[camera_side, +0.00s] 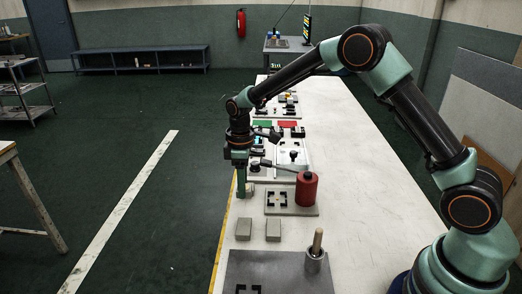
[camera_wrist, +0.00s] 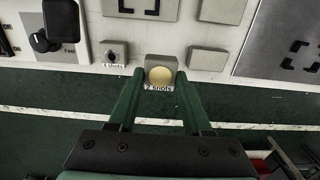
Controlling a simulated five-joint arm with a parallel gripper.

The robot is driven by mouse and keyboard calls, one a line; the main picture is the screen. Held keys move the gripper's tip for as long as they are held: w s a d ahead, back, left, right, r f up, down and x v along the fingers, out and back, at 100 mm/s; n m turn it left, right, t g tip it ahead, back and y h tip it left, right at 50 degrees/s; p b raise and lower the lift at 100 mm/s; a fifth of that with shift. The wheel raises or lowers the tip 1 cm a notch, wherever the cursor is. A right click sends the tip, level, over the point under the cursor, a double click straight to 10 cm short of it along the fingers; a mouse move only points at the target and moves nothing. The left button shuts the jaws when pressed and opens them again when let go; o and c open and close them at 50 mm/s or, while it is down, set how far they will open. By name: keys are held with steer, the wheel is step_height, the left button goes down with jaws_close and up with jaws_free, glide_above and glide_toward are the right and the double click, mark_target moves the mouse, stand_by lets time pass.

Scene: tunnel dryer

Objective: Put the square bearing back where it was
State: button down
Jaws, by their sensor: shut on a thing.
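My gripper (camera_wrist: 160,74) points down near the left edge of the long bench, and it also shows in the side view (camera_side: 243,192). Its green fingers stand on either side of a small grey block with a cream round top (camera_wrist: 160,75), labelled "2 shots". The fingers are shut on it, though the contact is hard to see. Whether it rests on the bench or is raised I cannot tell. I cannot identify the square bearing with certainty. Black corner brackets on a grey plate (camera_side: 268,208) hold nothing visible. Similar brackets lie on a dark sheet (camera_side: 240,270).
Two grey blocks (camera_side: 244,229) (camera_side: 273,230) stand apart beside my gripper. A red cylinder (camera_side: 306,189) with a lever stands on the plate. A metal cup (camera_side: 313,261) holds a wooden stick. The bench's right side is clear.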

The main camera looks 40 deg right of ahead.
mark_target(244, 209)
steer(key=shift+f, duration=2.7)
steer(key=shift+f, duration=0.15)
steer(key=shift+c, duration=1.7)
jaws_free()
